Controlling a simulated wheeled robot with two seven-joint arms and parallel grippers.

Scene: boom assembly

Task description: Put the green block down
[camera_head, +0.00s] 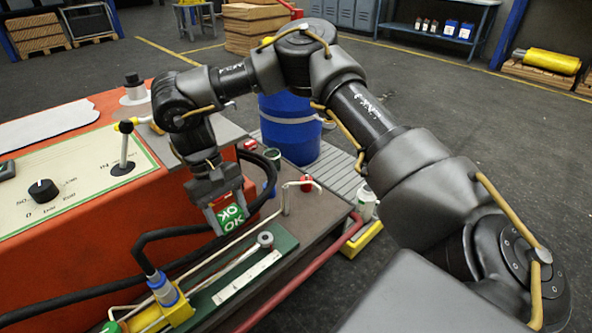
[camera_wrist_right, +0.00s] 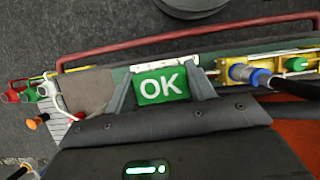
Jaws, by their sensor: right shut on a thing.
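The green block (camera_head: 232,216) with white OK lettering is between the fingers of my right gripper (camera_head: 226,208), which is shut on it. In the right wrist view the block (camera_wrist_right: 161,86) sits between the two grey fingers, its lettered face to the camera. In the head view it hangs at the back edge of the green board (camera_head: 280,248), beside the black hose. I cannot tell whether its underside touches anything. My left gripper is not in view.
The green board carries a white strip (camera_head: 246,277) and a yellow and blue valve fitting (camera_head: 165,298). A bent white rod (camera_head: 286,198) stands close right of the block. A black hose (camera_head: 160,238) runs beside it. The orange control panel (camera_head: 85,190) lies left. A red rail (camera_head: 290,285) borders the front.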

